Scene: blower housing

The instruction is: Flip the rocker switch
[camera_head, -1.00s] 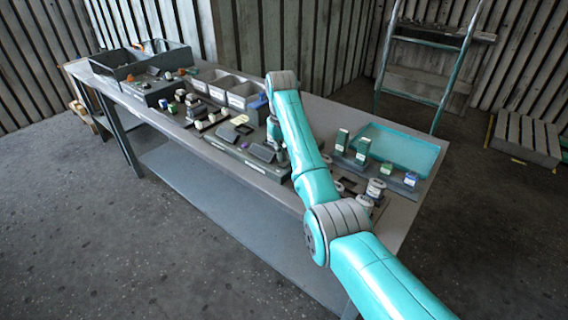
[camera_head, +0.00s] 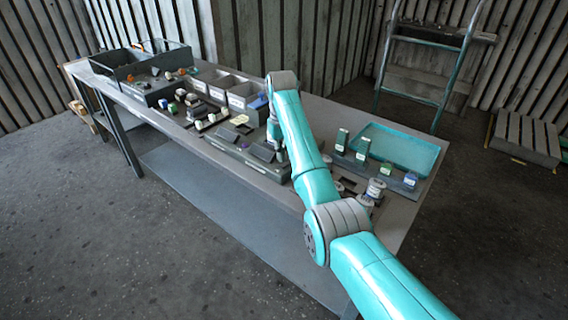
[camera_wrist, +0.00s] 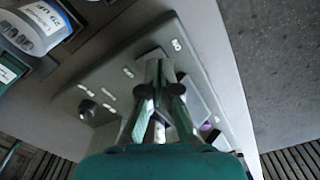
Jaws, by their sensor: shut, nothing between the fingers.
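The grey switch panel (camera_head: 225,150) lies on the bench with dark wedge-shaped parts (camera_head: 262,152) on top. In the wrist view the panel (camera_wrist: 190,42) fills the middle, with small white labels and a round dark knob (camera_wrist: 87,108). My gripper (camera_wrist: 160,66) is shut and empty, its fingertips over a raised, dark-edged rectangular part (camera_wrist: 195,92) of the panel. The fingers hide much of this part, so I cannot tell whether it is the rocker, which way it is tipped, or whether the tips touch it. In the head view my gripper (camera_head: 279,153) is at the panel's right end.
Grey bins (camera_head: 243,95) stand behind the panel. A dark open crate (camera_head: 110,62) is at the bench's far left. A teal tray (camera_head: 400,148) and upright green blocks (camera_head: 341,139) are right of my arm. A labelled white cylinder (camera_wrist: 42,22) is near the panel.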

